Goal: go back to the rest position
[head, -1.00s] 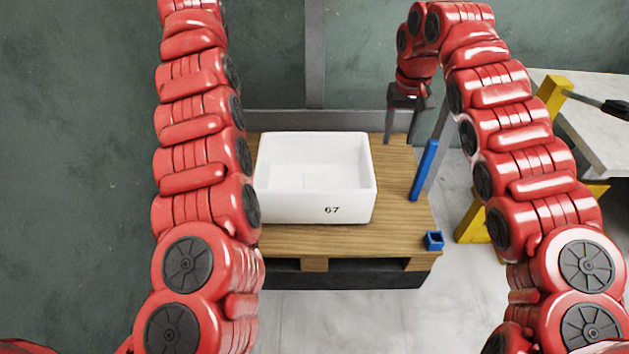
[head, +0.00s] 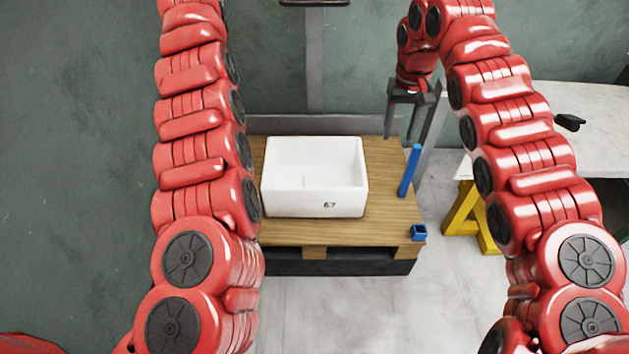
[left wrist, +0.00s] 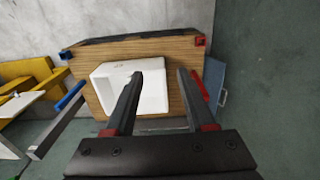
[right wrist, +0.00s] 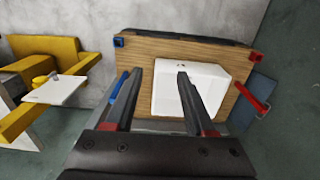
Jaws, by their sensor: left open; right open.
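My right gripper (head: 402,118) is open and empty, pointing down above the back right of the wooden pallet table (head: 390,215) in the head view. Its two fingers also show apart in the right wrist view (right wrist: 156,88). My left gripper (left wrist: 156,88) shows in the left wrist view, open with nothing between its fingers; in the head view it is out of the picture. A white bin marked 67 (head: 315,200) stands on the wooden top, apart from both grippers. It also shows below the fingers in the left wrist view (left wrist: 152,92).
A blue post (head: 410,170) stands at the table's right edge, with a blue square socket (head: 419,232) at its front right corner. A grey worktable (head: 590,120) on yellow legs (head: 468,215) stands at the right. Open floor (head: 330,300) lies in front.

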